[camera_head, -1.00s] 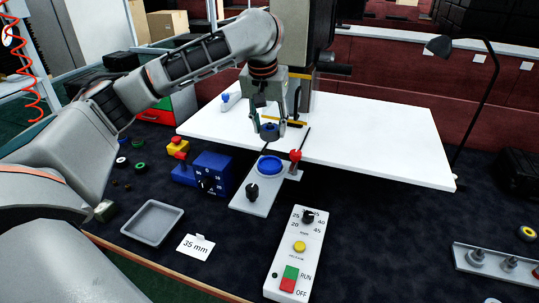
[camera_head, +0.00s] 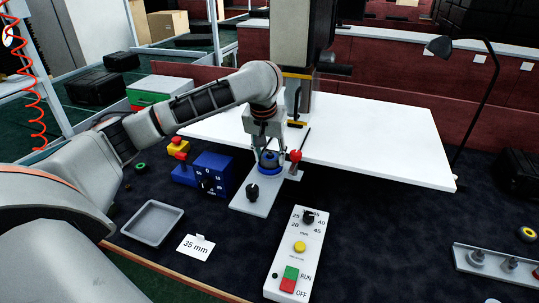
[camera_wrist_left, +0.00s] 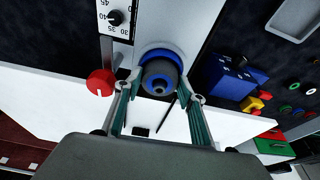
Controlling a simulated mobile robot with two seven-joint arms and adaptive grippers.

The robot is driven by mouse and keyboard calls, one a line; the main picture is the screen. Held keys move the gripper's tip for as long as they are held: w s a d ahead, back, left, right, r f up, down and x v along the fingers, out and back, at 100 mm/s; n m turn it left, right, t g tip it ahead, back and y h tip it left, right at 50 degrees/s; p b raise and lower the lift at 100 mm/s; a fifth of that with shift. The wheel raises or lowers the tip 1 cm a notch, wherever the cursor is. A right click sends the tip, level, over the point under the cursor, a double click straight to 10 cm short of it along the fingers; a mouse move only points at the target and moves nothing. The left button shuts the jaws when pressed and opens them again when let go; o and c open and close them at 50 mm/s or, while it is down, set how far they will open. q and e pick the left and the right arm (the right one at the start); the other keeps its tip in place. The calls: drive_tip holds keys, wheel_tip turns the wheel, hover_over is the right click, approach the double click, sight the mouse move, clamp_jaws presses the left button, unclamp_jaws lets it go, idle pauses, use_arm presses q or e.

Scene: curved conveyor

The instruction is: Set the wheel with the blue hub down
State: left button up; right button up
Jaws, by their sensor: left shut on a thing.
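The wheel with the blue hub (camera_wrist_left: 160,82) is dark with a blue centre and sits between the fingers of my left gripper (camera_head: 268,154). The gripper is shut on it and points down. The wheel is right over the round blue pad (camera_head: 262,170) on the grey plate; in the left wrist view the pad's blue rim (camera_wrist_left: 148,54) shows behind it. I cannot tell whether the wheel touches the pad. My right gripper is not in view.
A red-topped knob (camera_head: 295,156) stands close to the right of the gripper. A blue box with a dial (camera_head: 213,173) is to the left. A control panel (camera_head: 298,250), a grey tray (camera_head: 153,222) and a 35 mm card (camera_head: 196,247) lie nearer. The white board (camera_head: 390,140) spreads behind.

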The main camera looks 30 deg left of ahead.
use_arm(q)
drive_tip(key=shift+s+f, duration=0.25)
drive_tip(key=shift+f, duration=0.5)
drive_tip(key=o, duration=0.9)
drive_tip(key=shift+d+f, duration=0.1)
drive_tip(key=shift+w+r, duration=0.1)
drive_tip(key=shift+r, duration=0.15)
drive_tip(key=shift+w+v, duration=0.15)
drive_tip(key=shift+v, duration=3.1)
drive_tip(key=shift+w+v, duration=0.15)
drive_tip(key=shift+v, duration=3.1)
